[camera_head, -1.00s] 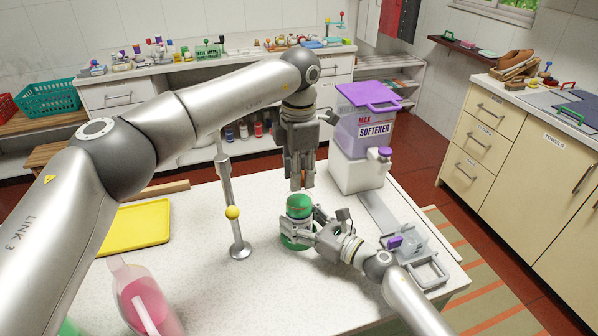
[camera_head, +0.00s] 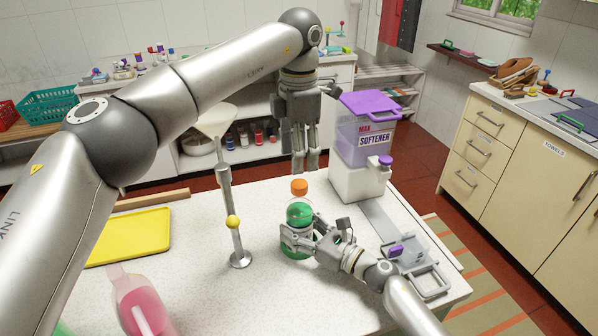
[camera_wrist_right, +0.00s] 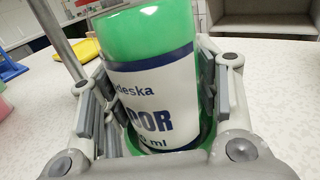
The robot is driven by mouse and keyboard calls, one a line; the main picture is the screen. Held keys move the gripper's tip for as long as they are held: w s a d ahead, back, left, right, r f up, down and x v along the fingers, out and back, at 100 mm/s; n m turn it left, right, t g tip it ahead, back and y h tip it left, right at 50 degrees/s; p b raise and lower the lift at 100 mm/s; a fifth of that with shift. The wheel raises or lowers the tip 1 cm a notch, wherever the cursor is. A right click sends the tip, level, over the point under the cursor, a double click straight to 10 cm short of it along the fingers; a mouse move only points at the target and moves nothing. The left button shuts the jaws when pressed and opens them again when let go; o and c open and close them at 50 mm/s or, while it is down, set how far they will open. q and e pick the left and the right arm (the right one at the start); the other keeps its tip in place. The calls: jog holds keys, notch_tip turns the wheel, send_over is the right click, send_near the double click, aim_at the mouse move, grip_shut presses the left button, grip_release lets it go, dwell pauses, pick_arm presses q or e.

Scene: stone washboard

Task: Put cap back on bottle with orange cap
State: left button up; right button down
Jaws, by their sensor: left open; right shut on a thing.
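The green bottle (camera_head: 299,212) stands upright on the white speckled counter. It also shows in the right wrist view (camera_wrist_right: 150,45), where its white label faces me. The orange cap (camera_head: 299,187) sits on top of the bottle's neck; whether it is fully seated I cannot tell. My right gripper (camera_head: 300,238) is shut around the lower body of the bottle, with fingers on both sides in the wrist view (camera_wrist_right: 155,95). My left gripper (camera_head: 305,168) is open and empty, pointing down just above the cap and apart from it.
A softener dispenser (camera_head: 362,150) with a purple lid stands behind right. A metal stand with a yellow ball (camera_head: 232,222) and a funnel (camera_head: 214,118) is left of the bottle.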

pick_arm(q)
jog(key=shift+r, duration=2.25)
pick_arm(e)
jog(key=shift+c, duration=2.1)
grip_release()
jog(key=v, duration=1.2)
